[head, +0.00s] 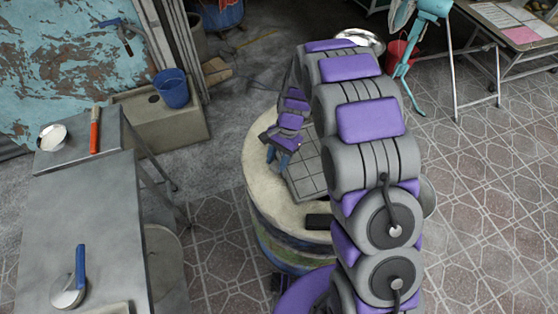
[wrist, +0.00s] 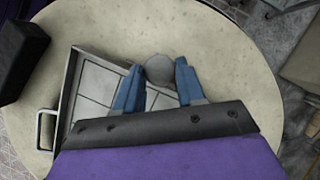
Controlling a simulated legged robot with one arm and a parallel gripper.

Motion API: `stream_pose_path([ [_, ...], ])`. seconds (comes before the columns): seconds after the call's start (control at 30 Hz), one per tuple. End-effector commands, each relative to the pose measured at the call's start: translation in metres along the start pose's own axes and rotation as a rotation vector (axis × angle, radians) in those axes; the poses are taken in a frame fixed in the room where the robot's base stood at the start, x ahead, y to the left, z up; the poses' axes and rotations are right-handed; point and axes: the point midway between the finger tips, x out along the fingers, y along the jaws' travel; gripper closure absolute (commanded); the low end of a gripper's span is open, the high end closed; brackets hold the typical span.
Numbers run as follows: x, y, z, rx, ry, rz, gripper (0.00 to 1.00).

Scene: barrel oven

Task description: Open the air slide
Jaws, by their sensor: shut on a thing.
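The barrel oven (head: 262,215) stands upright with a pale round top, which also shows in the wrist view (wrist: 235,60). A grey square plate with a grid pattern (head: 308,178) lies on the top; it also shows in the wrist view (wrist: 98,82). My gripper (wrist: 159,74) has blue fingers closed on either side of a round grey knob (wrist: 159,68) by the plate's edge. In the head view my gripper (head: 280,157) is low over the barrel top, and the knob is hidden there. I cannot tell for sure which part is the air slide.
A metal handle (wrist: 46,130) stands at the plate's left side in the wrist view. A black block (head: 318,221) is at the barrel's rim. A steel table (head: 80,220) stands left, with a blue bucket (head: 172,88) behind it. Tiled floor is open at right.

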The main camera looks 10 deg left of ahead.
Motion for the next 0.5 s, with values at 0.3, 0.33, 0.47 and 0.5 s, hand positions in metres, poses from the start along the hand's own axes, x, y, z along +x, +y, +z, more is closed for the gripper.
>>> stream_pose_path([
  [0.3,-0.009,-0.028,-0.016,0.000,0.000,0.000,1.00],
  [0.33,-0.009,-0.029,-0.017,-0.001,0.000,0.000,1.00],
  [0.47,-0.008,-0.030,-0.018,-0.001,0.000,-0.001,1.00],
  [0.5,-0.008,-0.030,-0.018,-0.001,0.001,-0.001,1.00],
])
